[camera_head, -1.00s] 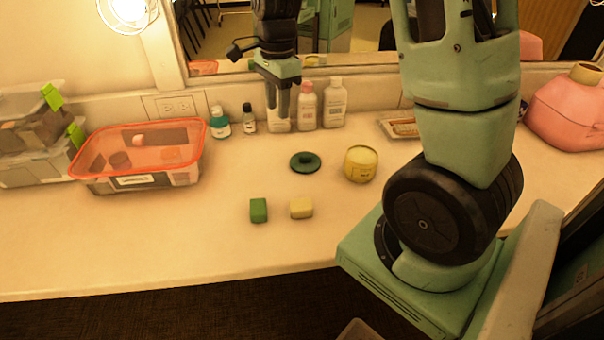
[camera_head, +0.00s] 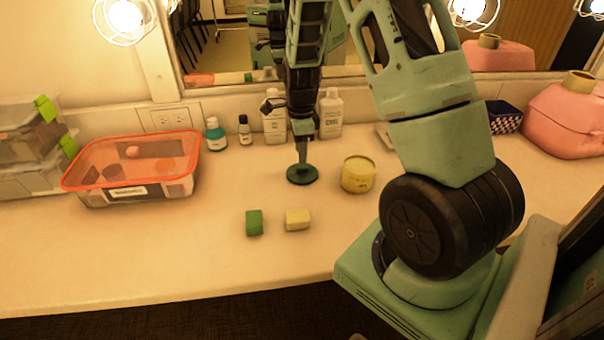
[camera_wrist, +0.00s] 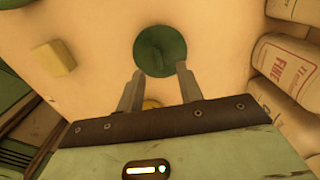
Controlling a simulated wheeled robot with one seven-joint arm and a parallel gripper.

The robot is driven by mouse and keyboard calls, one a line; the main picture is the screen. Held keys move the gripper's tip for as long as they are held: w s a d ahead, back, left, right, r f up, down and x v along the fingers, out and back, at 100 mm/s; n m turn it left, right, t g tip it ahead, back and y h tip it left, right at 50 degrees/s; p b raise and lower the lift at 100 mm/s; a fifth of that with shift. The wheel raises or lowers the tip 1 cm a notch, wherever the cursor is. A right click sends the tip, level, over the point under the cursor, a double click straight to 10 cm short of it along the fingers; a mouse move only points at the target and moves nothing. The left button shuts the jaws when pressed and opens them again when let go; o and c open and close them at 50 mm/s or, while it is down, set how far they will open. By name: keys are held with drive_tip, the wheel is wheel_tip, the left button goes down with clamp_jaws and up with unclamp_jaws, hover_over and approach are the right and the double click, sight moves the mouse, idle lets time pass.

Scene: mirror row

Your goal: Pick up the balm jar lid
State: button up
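The balm jar lid is a dark green round disc with a raised knob (camera_head: 302,175), lying on the counter left of the yellow jar (camera_head: 358,174). In the wrist view the lid (camera_wrist: 160,48) lies just beyond my fingertips. My gripper (camera_head: 302,150) points down directly over the lid. In the wrist view my gripper (camera_wrist: 160,74) has its two fingers apart, with nothing held between them. A bit of the yellow jar (camera_wrist: 151,104) shows between the fingers. I cannot tell whether the fingertips touch the lid.
A green block (camera_head: 254,222) and a pale yellow block (camera_head: 298,219) lie in front of the lid. White bottles (camera_head: 331,114) stand behind, near the mirror. An orange-rimmed bin (camera_head: 133,168) is at left. The front counter is mostly clear.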

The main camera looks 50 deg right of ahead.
sight(302, 171)
drive_tip(key=shift+s+d+f, duration=0.1)
drive_tip(key=shift+f, duration=2.55)
clamp_jaws()
